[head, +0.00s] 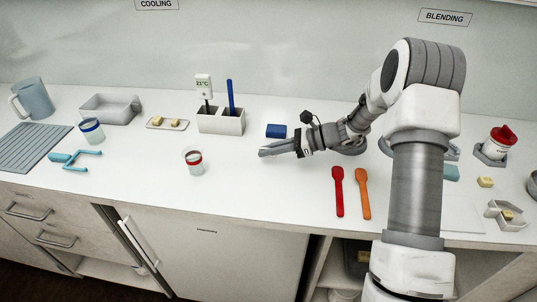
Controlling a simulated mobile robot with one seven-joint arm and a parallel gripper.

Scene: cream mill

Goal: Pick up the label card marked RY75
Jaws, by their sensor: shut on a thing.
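My gripper (268,152) reaches left from my arm, low over the white counter, just below and left of a blue block. It is shut on a thin, pale thing at its fingertips, consistent with the label card. The card is too small and too much covered by the fingers to make out clearly, and no RY75 marking can be read. Whether the thing touches the counter cannot be told.
The blue block (276,131) and a grey two-part holder (221,123) stand behind my gripper. A red-banded cup (194,162) stands to its left. Red (338,190) and orange (362,192) spatulas lie to the right. The counter front between cup and spatulas is clear.

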